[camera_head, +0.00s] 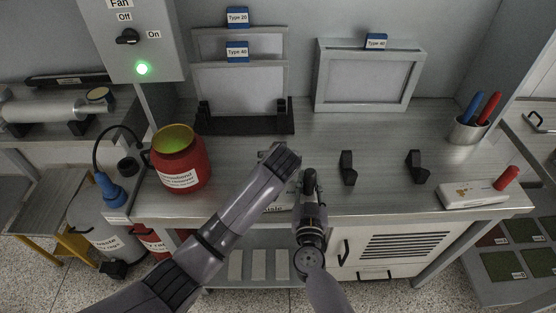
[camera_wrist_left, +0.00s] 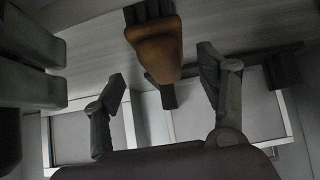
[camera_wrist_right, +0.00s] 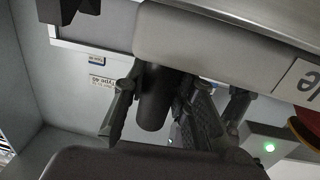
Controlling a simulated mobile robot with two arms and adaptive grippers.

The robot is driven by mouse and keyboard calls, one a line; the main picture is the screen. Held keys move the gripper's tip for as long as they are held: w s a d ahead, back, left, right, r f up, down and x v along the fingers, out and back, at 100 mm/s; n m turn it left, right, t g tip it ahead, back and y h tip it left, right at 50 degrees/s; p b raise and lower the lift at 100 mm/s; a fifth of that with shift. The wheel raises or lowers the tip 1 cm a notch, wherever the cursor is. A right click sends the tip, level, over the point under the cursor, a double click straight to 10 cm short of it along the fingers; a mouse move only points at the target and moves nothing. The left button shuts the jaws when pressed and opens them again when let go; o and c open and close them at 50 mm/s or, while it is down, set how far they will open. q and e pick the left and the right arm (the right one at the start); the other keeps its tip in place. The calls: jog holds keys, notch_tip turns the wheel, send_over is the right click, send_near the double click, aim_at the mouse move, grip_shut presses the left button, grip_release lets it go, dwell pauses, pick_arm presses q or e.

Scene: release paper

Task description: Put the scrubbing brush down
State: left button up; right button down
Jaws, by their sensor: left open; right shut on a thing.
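The scrubbing brush (camera_wrist_left: 154,46), with a brown body and dark bristles, shows in the left wrist view. It lies between and just past the fingertips of my left gripper (camera_wrist_left: 160,68), which is open with gaps on both sides. In the head view my left arm hides the brush, and my left gripper (camera_head: 284,156) is over the middle of the bench (camera_head: 230,150). My right gripper (camera_head: 309,176) is beside it. In the right wrist view it is shut on a dark cylindrical handle (camera_wrist_right: 152,100) of a light grey labelled object (camera_wrist_right: 210,45).
A red can (camera_head: 181,172) stands at the left. Two black brackets (camera_head: 348,168) (camera_head: 418,166) stand on the right, near a white box (camera_head: 470,194) and a pen cup (camera_head: 467,131). Framed screens (camera_head: 321,86) (camera_head: 240,64) stand at the back. The bench between brackets and screens is clear.

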pick_arm(q)
jog(key=shift+x, duration=2.35)
jog(key=shift+w+a+r, duration=0.15)
jog(key=shift+w, duration=0.05)
jog(key=shift+c, duration=0.4)
jog(key=c, duration=1.4)
jog(key=shift+o, duration=0.2)
notch_tip(320, 180, up, 10)
jog(key=shift+r, duration=0.1)
